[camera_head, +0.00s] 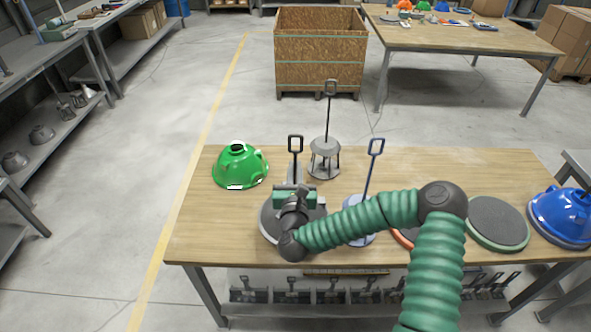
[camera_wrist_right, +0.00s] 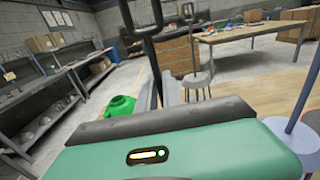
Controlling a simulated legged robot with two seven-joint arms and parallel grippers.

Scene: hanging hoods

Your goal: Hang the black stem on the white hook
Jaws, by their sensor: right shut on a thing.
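The black stem (camera_head: 295,166) stands about upright with a rectangular loop at its top. My right gripper (camera_head: 296,188) is shut on its lower part, above a dark round disc (camera_head: 269,222). The forearm and gripper hide the stem's lower end, so I cannot tell whether it touches the disc. In the right wrist view the stem (camera_wrist_right: 154,60) rises between the fingers (camera_wrist_right: 166,92), its loop cut off by the top edge. I cannot make out a white hook for certain. My left gripper is not in view.
A grey stand (camera_head: 325,158) with a tall looped stem is close behind. A green hood (camera_head: 240,166) lies left, a blue stem (camera_head: 371,170) stands right. A green-rimmed disc (camera_head: 497,222) and blue hood (camera_head: 562,215) lie farther right. The wooden table's (camera_head: 460,168) back right is clear.

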